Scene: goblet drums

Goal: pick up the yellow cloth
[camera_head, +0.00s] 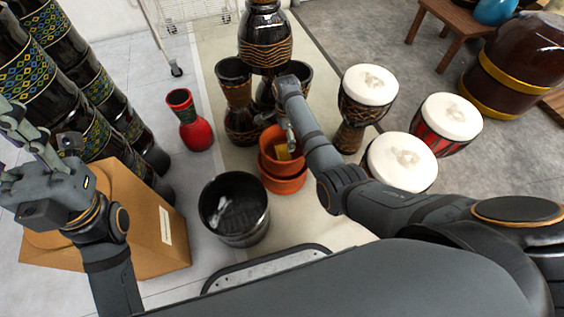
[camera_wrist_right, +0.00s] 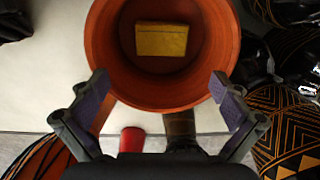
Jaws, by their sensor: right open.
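The yellow cloth (camera_head: 283,151) lies folded inside the orange terracotta pot (camera_head: 269,161). In the right wrist view the cloth (camera_wrist_right: 161,39) is a flat yellow rectangle on the floor of the pot (camera_wrist_right: 112,74). My right gripper (camera_head: 291,137) is above the pot and partly covers it in the head view. In the right wrist view its two fingers (camera_wrist_right: 159,84) are spread wide near the pot's rim, with nothing between them. My left gripper (camera_head: 30,140) is at the far left, above a cardboard box, with its fingers apart and empty.
The pot sits on another terracotta pot (camera_head: 284,186). A black bucket (camera_head: 235,236) stands at front left, a red vase (camera_head: 188,124) behind it. Dark goblet drums (camera_head: 265,45) stand behind the pots, and white-topped drums (camera_head: 402,165) at right. The cardboard box (camera_head: 150,222) is at left.

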